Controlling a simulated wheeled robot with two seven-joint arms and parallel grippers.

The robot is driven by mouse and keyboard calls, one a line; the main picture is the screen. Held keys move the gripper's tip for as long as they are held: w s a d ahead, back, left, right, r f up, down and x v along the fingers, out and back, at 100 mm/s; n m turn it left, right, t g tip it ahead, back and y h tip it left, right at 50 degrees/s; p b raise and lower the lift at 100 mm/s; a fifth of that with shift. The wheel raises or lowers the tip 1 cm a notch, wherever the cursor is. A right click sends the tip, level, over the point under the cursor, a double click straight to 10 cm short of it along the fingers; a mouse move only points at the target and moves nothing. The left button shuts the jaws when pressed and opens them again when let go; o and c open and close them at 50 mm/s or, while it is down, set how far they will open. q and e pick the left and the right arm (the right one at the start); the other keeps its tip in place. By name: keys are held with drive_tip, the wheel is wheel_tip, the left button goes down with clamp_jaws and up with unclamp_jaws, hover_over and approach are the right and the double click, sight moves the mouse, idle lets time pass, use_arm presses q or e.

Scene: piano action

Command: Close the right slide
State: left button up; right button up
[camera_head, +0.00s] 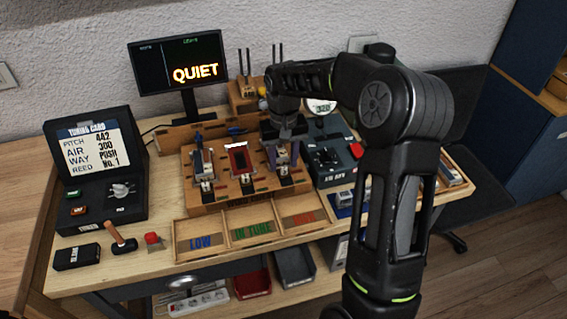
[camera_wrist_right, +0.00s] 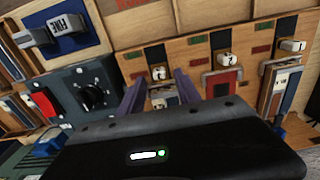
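The wooden slide block (camera_head: 240,187) stands mid-table with three slides side by side. The right slide (camera_head: 283,169) is partly hidden under my right gripper (camera_head: 283,156) in the head view. In the right wrist view, which looks from the opposite side, this slide (camera_wrist_right: 162,96) is the leftmost of the three. My right gripper (camera_wrist_right: 158,92) has its two fingers apart, one on each side of this slide; I cannot tell whether they touch it. The middle slide (camera_head: 238,157) is red and the left slide (camera_head: 204,163) is pale. My left gripper is not in view.
Shallow trays (camera_head: 250,232) lie in front. A tuning card console (camera_head: 97,170), a mallet (camera_head: 121,240) and a monitor (camera_head: 180,65) stand left and behind.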

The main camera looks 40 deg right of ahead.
wheel_tip(320, 180, up, 6)
drive_tip(key=shift+r+b, duration=0.2)
drive_tip(key=shift+b, duration=0.2)
idle(0.4)
